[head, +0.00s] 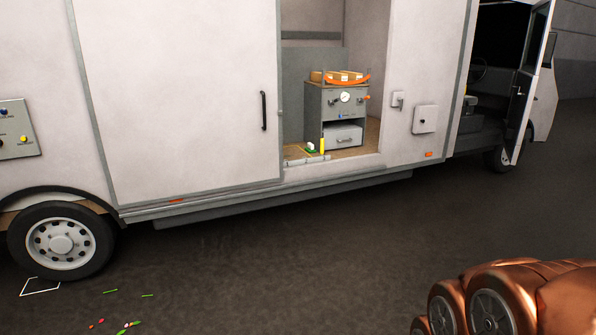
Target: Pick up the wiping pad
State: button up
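I cannot make out the wiping pad for certain. A small green and white item (311,149) sits on the floor of the van's open side doorway; it is too small to tell what it is. A small yellow upright item (322,146) stands beside it. My gripper is not in view; only copper-coloured rounded links of my arm show at the bottom right.
A white van (180,100) stands ahead with its side doorway open. Inside is a grey cabinet (330,104) with a gauge, a drawer and an orange-edged tray (340,78) on top. Small green stems and red bits (128,327) lie on the ground at lower left. The dark ground between is clear.

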aim_at(310, 149)
jog(key=z, duration=0.05)
jog(key=i, duration=1.85)
jog(key=z, duration=0.2)
jog(key=i, duration=2.5)
jog(key=z, duration=0.05)
